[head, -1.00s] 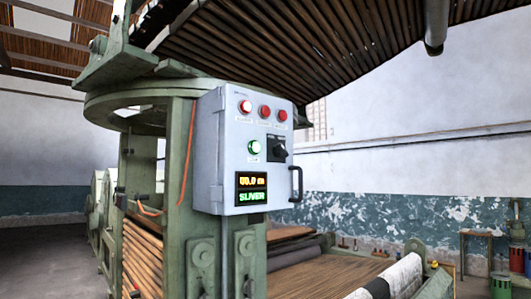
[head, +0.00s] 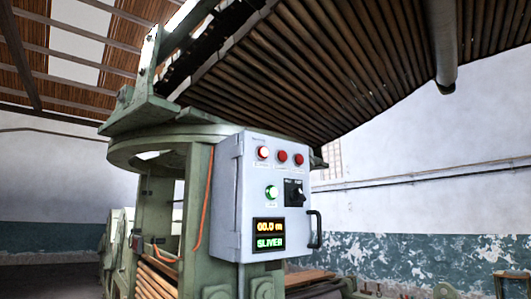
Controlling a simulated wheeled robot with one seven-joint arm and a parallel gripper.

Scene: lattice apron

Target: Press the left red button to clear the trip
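The left red button (head: 263,153) is at the upper left of a grey control box and looks brighter and paler than its neighbours, as if lit. Two darker red buttons, the middle one (head: 282,156) and the right one (head: 299,159), sit in the same row. The control box (head: 227,205) is mounted on a green machine frame. Below the row are a lit green button (head: 271,192), a black rotary switch (head: 294,192) and a display (head: 269,235) with orange and green text. My gripper is not in view.
A black handle (head: 314,229) sticks out from the box's right side. A slatted apron (head: 330,75) slopes overhead above the box. An orange cable (head: 204,205) hangs down the green post (head: 190,215) at left. The space in front of the panel looks clear.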

